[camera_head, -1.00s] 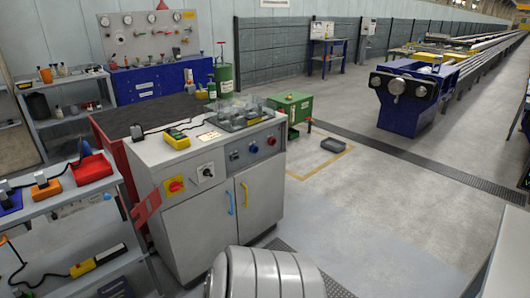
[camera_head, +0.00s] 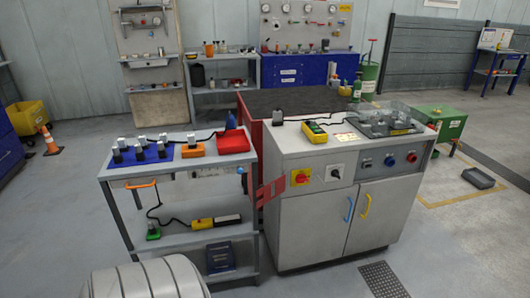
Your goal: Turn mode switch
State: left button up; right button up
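A grey control cabinet (camera_head: 310,229) stands right of centre. On its front panel is a black rotary switch on a white plate (camera_head: 337,172); I take this as the mode switch. Its exact pointer position is too small to read. Just left of it is a red rotary switch on a yellow plate (camera_head: 300,178). To the right are a blue button (camera_head: 390,160) and a red button (camera_head: 411,157). Neither of my grippers is in view; only a grey ribbed part of mine shows at the bottom left, apart from the cabinet.
A grey shelf cart (camera_head: 180,182) with tools stands directly left of the cabinet, with a red panel (camera_head: 270,191) between them. A yellow multimeter (camera_head: 314,132) lies on the cabinet top. A floor grate (camera_head: 384,279) lies in front. The floor before the cabinet is otherwise clear.

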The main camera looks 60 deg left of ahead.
aim_at(336, 173)
jog(key=i+u, duration=0.1)
jog(key=u, duration=0.35)
jog(key=i+u, duration=0.15)
jog(key=u, duration=0.25)
jog(key=i+u, duration=0.1)
jog(key=u, duration=0.35)
jog(key=i+l+u, duration=0.1)
jog(key=u, duration=0.3)
